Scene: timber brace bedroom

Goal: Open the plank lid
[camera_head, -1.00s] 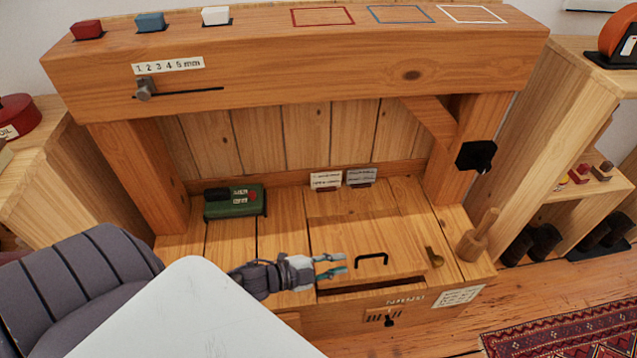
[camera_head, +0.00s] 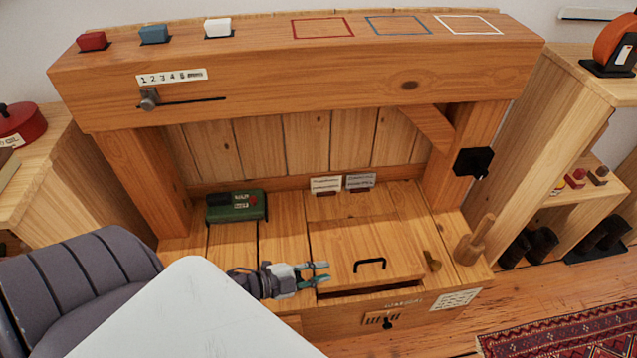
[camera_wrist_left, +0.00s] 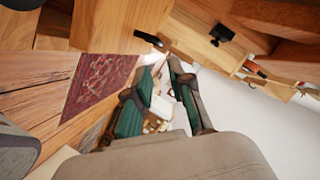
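The plank lid (camera_head: 345,246) is a pale wooden panel in the bench top in the head view, with a black bar handle (camera_head: 369,264) near its front edge. A dark gap runs along the lid's front edge; I cannot tell whether the lid is slightly raised. My left gripper (camera_head: 322,273) has its teal fingers spread with nothing between them. It is left of the handle, over the lid's front left part, and apart from the handle. The left wrist view shows the same open fingers (camera_wrist_left: 160,108). The lid is not clearly visible there. My right gripper is not in view.
A green box (camera_head: 237,206) stands at the back left of the bench. A thick beam (camera_head: 300,85) spans above. A grey padded seat (camera_head: 80,280) is at the lower left.

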